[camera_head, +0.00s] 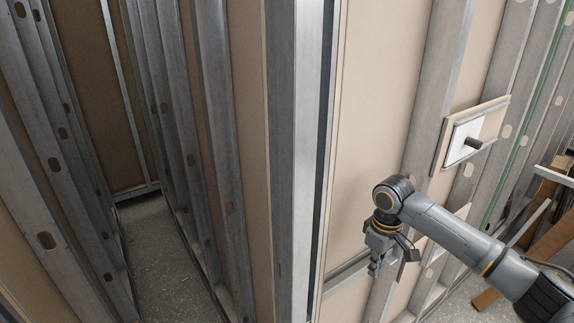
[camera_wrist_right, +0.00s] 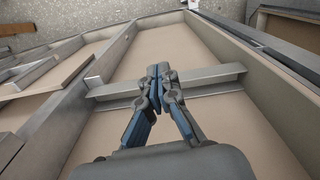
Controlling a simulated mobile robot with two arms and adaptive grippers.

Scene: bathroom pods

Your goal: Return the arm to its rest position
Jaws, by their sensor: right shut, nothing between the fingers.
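My right arm comes in from the lower right in the head view, with its elbow bent in front of the wall. My right gripper (camera_head: 375,266) hangs at its end, pointing down beside the pod's framed wall panel (camera_head: 376,120). In the right wrist view the gripper (camera_wrist_right: 160,72) has its fingertips together with nothing between them. Behind the fingertips there is a grey metal crossbar (camera_wrist_right: 215,78) over beige board. I cannot tell whether the fingers touch it. My left gripper is not in view.
A metal corner post (camera_head: 295,150) stands left of my arm. A white plate with a dark stub (camera_head: 463,140) sits on the wall above the arm. Wooden boards (camera_head: 530,225) lean at the right. A narrow gap with bare floor (camera_head: 165,260) runs between stud walls at the left.

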